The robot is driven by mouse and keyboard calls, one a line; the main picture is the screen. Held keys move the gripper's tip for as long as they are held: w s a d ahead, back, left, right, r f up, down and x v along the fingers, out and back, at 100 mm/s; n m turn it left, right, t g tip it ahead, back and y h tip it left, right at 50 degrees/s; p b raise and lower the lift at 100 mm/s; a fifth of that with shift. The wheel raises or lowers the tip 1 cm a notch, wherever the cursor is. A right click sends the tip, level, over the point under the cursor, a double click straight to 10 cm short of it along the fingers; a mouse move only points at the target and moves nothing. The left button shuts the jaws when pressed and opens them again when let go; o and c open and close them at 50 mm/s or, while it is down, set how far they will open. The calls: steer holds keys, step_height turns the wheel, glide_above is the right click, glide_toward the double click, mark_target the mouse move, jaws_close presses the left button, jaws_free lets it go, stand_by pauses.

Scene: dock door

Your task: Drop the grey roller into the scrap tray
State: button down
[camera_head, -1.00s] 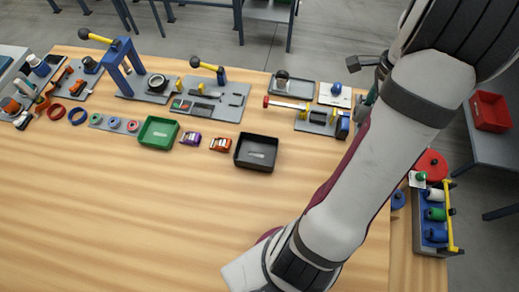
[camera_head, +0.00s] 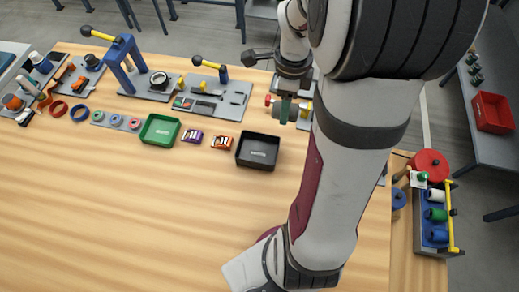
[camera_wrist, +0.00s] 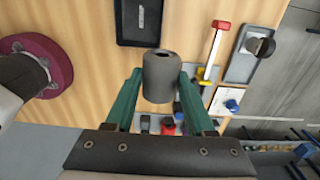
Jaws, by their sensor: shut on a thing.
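My gripper (camera_wrist: 160,85) has green fingers closed on both sides of a grey roller (camera_wrist: 159,65), a short cylinder with a hole in its end. In the head view my gripper (camera_head: 287,106) hangs over the back of the bench, to the right of and behind a black tray (camera_head: 241,163). This tray has a pale label, too small to read, and looks empty; I take it for the scrap tray. It also shows at the top of the wrist view (camera_wrist: 124,38), beyond the roller. The roller is apart from the tray.
A green tray (camera_head: 148,139), a purple part (camera_head: 192,136) and an orange part (camera_head: 221,141) stand left of the black tray. A red-ended lever (camera_wrist: 221,27) and a grey tray with a dark knob (camera_wrist: 238,70) are near my gripper. The front of the bench is clear.

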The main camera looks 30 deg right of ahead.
steer(key=a+f, duration=0.5)
steer(key=f, duration=0.1)
steer(key=shift+w+a, duration=0.2)
steer(key=shift+w, duration=0.25)
steer(key=shift+c, duration=0.9)
jaws_free()
steer(key=shift+r, duration=0.1)
step_height(320, 180, up, 16)
steer(key=s+a+f+n+y, duration=0.1)
steer(key=s+a+f+n, duration=0.1)
steer(key=s+a+n, duration=0.5)
steer(key=s+a+f+n, duration=0.1)
steer(key=s+a+n, duration=0.6)
steer(key=n, duration=0.7)
steer(key=shift+s+a+f+n+y, duration=0.3)
steer(key=shift+s+a+f+y, duration=0.1)
steer(key=shift+s, duration=0.2)
